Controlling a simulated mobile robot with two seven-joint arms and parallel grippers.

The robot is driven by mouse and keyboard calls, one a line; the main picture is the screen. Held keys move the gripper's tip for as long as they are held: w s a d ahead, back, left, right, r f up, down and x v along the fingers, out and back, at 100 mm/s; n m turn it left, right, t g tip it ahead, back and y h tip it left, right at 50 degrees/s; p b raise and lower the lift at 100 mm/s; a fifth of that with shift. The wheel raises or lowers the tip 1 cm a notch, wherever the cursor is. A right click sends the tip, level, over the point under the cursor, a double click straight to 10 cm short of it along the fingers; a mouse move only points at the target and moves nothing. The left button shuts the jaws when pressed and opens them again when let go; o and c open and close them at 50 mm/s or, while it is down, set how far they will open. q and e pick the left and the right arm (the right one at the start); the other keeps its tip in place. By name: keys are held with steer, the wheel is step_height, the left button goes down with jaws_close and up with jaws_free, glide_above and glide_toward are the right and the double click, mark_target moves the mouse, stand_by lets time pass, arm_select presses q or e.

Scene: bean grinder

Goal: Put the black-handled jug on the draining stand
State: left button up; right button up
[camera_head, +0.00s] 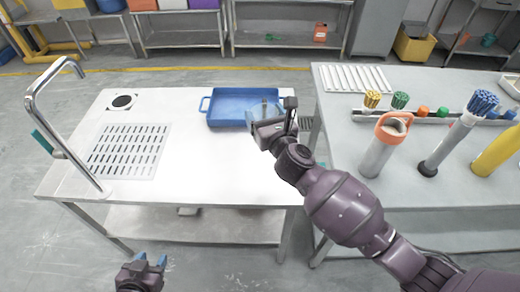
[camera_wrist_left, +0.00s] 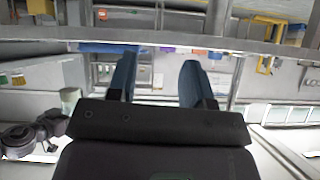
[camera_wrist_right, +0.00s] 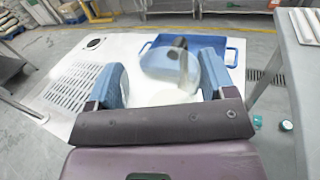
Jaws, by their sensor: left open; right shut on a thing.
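The jug (camera_head: 256,112) is see-through, with a dark handle (camera_wrist_right: 181,44). It is over or in the front right of the blue tray; I cannot tell whether it touches the tray. My right gripper (camera_wrist_right: 163,78) is shut on the jug, which shows between its fingers in the right wrist view (camera_wrist_right: 170,66). The arm partly hides it in the head view. A slotted drain panel (camera_head: 128,150) lies on the left of the white table, and a white ribbed rack (camera_head: 350,78) lies on the right table; I cannot tell which is the draining stand. My left gripper (camera_head: 151,259) is open and empty, in front of the table.
The blue tray (camera_head: 204,104) stands at the back right of the white table (camera_head: 190,165). A tall tap (camera_head: 62,140) rises at its left edge. The middle of this table is clear. The right table holds an orange-topped cylinder (camera_head: 378,150) and several bottles and brushes.

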step_height(320, 180, down, 15)
steer(key=b, duration=0.7)
steer(key=shift+f, duration=0.3)
steer(key=o, duration=0.9)
arm_select(q)
steer(key=f, duration=0.1)
steer(key=w+f, duration=0.1)
steer(key=f, duration=0.1)
steer(key=d+f, duration=0.1)
steer(key=f, duration=0.1)
steer(key=shift+w+f, duration=0.15)
steer(key=shift+f, duration=0.1)
arm_select(e)
steer(key=shift+o, duration=0.3)
steer(key=shift+r, duration=0.1)
